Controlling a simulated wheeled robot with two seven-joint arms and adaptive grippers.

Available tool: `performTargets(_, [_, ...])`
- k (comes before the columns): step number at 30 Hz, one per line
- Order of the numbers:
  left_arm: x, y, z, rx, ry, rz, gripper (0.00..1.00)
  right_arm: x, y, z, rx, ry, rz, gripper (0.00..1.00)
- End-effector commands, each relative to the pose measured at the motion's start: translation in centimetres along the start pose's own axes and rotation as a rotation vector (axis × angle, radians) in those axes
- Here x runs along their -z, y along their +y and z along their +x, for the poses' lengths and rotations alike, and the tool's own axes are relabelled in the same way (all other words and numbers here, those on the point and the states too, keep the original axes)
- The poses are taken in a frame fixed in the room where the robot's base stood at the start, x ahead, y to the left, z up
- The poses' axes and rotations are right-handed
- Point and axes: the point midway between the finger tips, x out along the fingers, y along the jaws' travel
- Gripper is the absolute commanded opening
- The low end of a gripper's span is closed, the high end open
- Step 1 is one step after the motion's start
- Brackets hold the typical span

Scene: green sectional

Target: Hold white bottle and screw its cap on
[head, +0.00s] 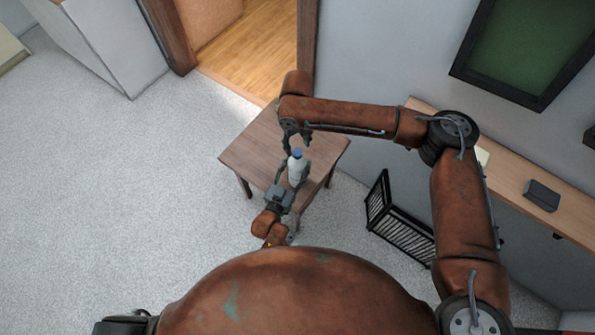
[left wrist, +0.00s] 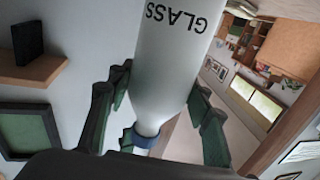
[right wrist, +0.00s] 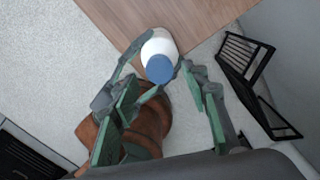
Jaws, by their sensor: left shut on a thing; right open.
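The white bottle (head: 296,171) stands upright above the small wooden table, with its blue cap (head: 297,153) at the top. I cannot tell how tightly the cap sits. My left gripper (head: 293,181) is shut around the bottle's body. In the left wrist view the bottle (left wrist: 178,60) fills the middle, with the lettering "GLASS" upside down and a blue band at its neck. My right gripper (head: 296,141) is open just above the cap, fingers pointing down.
The small wooden table (head: 250,153) has a mostly bare top. A black slatted rack (head: 396,222) stands on the floor to its right. A wooden wall shelf (head: 505,193) with a dark box (head: 541,195) is at the right. Carpet to the left is clear.

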Motion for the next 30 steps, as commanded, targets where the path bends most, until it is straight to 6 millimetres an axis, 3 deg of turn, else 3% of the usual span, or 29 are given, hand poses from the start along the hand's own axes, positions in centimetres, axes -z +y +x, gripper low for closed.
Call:
performTargets(3, [0.0,0.0,0.0,0.0,0.0,-0.001,0.0,0.0,0.0,1.7,0.0,0.001,0.0,0.42])
performTargets(9, [0.0,0.0,0.0,0.0,0.0,0.0,0.0,0.0,0.0,3.2,0.0,-0.001,0.0,0.42])
performTargets(19, [0.0,0.0,0.0,0.0,0.0,0.0,0.0,0.0,0.0,3.4,0.0,-0.002,0.0,0.42])
performTargets(30, [0.0,0.0,0.0,0.0,0.0,0.0,0.0,0.0,0.0,3.4,0.001,-0.002,0.0,0.16])
